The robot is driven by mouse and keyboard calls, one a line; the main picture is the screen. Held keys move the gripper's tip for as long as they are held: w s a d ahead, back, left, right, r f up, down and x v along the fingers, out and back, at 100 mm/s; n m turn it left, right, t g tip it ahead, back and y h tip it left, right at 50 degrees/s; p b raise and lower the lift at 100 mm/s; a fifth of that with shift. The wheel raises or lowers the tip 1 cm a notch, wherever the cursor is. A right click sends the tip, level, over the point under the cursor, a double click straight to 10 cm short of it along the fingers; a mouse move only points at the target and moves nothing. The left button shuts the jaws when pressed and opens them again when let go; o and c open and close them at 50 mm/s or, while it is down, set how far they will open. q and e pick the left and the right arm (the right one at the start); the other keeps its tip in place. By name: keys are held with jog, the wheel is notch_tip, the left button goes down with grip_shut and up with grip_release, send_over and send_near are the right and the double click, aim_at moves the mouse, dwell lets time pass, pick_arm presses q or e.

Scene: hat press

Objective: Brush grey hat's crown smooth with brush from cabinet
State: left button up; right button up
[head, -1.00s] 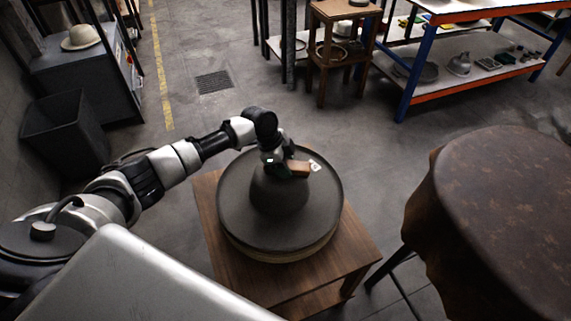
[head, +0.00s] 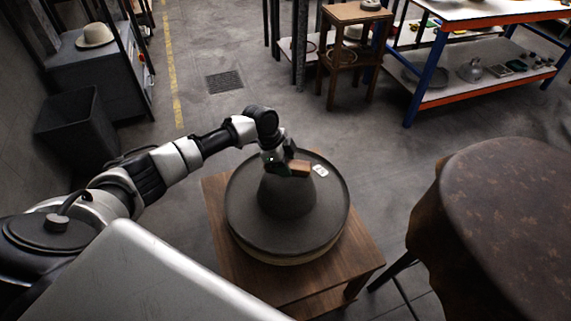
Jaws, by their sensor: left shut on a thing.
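The grey hat (head: 287,197) stands crown up on a small wooden table (head: 235,278), its wide round brim (head: 258,236) spread flat around the crown. My left gripper (head: 283,165) is over the far side of the crown, shut on a brush with a wooden body (head: 300,168). The brush is at the top of the crown; I cannot tell whether its bristles touch the felt. The gripper and brush hide part of the crown's top. My right gripper is not in view.
A small white label (head: 320,170) shows at the brim's far right. A round table with a brown cover (head: 500,210) stands at the right. A dark bin (head: 75,130) and a cabinet with a pale hat (head: 95,36) are at the left. Open floor lies behind the hat.

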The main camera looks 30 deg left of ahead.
pick_arm(q)
jog(key=shift+r+p, duration=2.3)
jog(key=shift+r, duration=0.7)
jog(key=shift+f, duration=0.1)
